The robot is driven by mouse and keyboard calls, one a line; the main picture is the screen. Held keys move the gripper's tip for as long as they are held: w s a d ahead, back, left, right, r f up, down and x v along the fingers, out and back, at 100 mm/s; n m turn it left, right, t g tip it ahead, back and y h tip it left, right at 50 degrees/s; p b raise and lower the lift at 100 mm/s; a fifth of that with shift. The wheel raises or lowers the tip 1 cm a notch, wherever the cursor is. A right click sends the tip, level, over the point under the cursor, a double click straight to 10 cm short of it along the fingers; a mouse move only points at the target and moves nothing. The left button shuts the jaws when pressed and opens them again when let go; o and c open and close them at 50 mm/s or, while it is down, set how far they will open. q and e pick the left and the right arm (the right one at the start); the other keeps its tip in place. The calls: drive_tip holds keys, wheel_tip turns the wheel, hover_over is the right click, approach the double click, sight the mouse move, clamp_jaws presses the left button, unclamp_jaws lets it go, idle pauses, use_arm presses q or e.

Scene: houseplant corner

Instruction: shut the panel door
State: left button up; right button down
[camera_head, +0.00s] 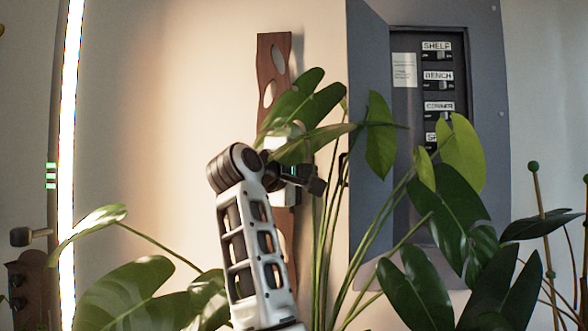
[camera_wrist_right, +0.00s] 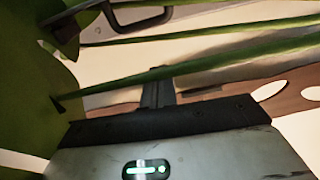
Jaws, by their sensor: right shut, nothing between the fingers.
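The grey panel door (camera_head: 366,205) stands open, swung out at the left side of the wall panel (camera_head: 487,90). In the right wrist view a dark handle (camera_wrist_right: 150,22) shows at the top, with green stems crossing in front of it. My right gripper (camera_head: 318,186) is shut and empty, left of the door and apart from it. Leaves partly cover its wrist. Its closed fingers (camera_wrist_right: 158,88) point up toward the stems in the wrist view. My left gripper is not in view.
A tall plant (camera_head: 440,205) with big leaves and stems stands between my gripper and the panel, covering its lower part. A brown wooden board with oval holes (camera_head: 272,60) hangs behind my arm. A bright light strip (camera_head: 70,120) is at the left.

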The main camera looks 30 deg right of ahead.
drive_tip(key=shift+s+d, duration=1.25)
drive_tip(key=shift+s, duration=0.2)
drive_tip(key=shift+s+d+f+b, duration=0.1)
drive_tip(key=shift+b, duration=0.2)
